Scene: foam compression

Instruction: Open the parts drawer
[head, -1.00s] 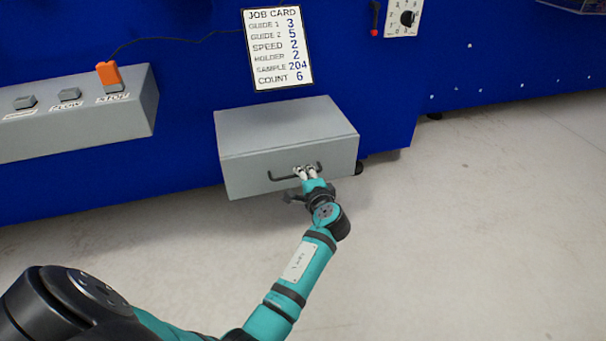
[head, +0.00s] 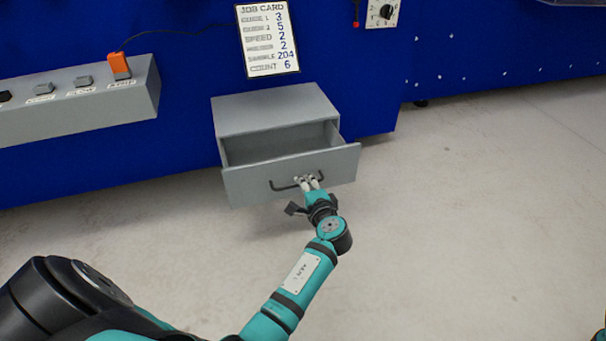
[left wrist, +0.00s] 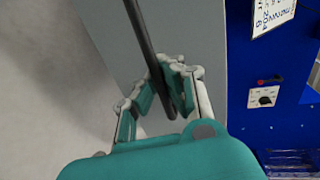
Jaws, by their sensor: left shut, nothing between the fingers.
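The grey parts drawer (head: 240,186) stands partly pulled out of its grey housing (head: 275,108) in the head view. Its inside shows and the visible part looks empty. A dark bar handle (head: 280,187) runs across the drawer front. My left gripper (head: 308,181) is at the right part of this handle, with its fingers shut. In the left wrist view the dark handle bar (left wrist: 141,32) runs down to the fingertips of my left gripper (left wrist: 163,92), in front of the grey drawer front (left wrist: 195,35). My right gripper is not in view.
The housing is against a blue machine wall (head: 185,90). A job card (head: 267,38) hangs above it. A grey box with several buttons (head: 75,98) and an orange piece (head: 119,66) is to the left. Pale floor (head: 450,200) in front and to the right is clear.

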